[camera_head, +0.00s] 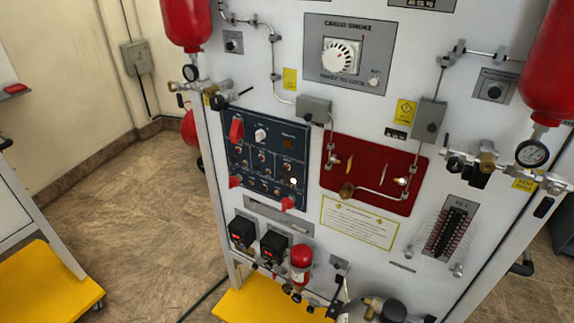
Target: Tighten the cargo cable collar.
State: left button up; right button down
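A grey panel (312,62) headed "CARGO SMOKE" is at the top middle of the white trainer board. On it is a round white collar-like fitting (341,57) with a ribbed edge, set in a square mount. Small lettering under it seems to read "twist to lock". A small round knob or button (374,82) is at its lower right. I cannot tell from here how tight the collar is, and no cable on it can be made out. Neither of my grippers shows in this view.
A blue switch panel (262,160) and a red panel (400,150) with metal tubing lie below. Red bottles (187,22) (549,65) with gauges hang at both sides. Thin pipes and grey boxes (314,110) stick out near the cargo panel. Open floor (150,190) lies at left.

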aim_at(457, 273)
jog(key=z, duration=1.45)
jog(key=i+l, duration=0.1)
jog(key=l, duration=0.35)
jog(key=i+l+z, duration=0.1)
jog(key=l, duration=0.4)
jog(key=i+l, duration=0.15)
jog(key=l, duration=0.3)
